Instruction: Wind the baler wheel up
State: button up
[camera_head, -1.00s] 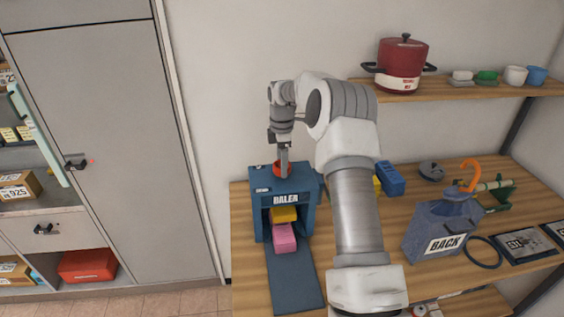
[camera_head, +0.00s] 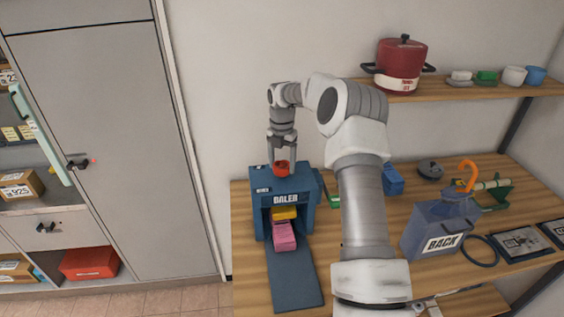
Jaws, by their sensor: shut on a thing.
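The blue baler (camera_head: 302,190) stands at the left end of the wooden table, its front open. A yellow block (camera_head: 285,213) shows inside it, above a pink block (camera_head: 284,235) at the opening. The red baler wheel (camera_head: 281,169) is on top of the baler. My gripper (camera_head: 282,165) points down from above, with its two fingers on either side of the wheel, shut on it. The fingers hide part of the wheel.
My arm crosses the middle of the table and hides part of it. A blue-grey bag marked BACK (camera_head: 440,225) and a blue block (camera_head: 393,180) stand to the right. A red pot (camera_head: 401,62) is on the upper shelf. A grey cabinet (camera_head: 105,150) stands at left.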

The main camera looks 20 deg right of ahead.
aim_at(282, 164)
jog(key=n, duration=0.4)
jog(key=shift+n, duration=2.3)
jog(key=o, duration=1.3)
jog(key=shift+o, duration=0.2)
notch_tip(282, 164, up, 18)
jog(key=shift+f, duration=0.25)
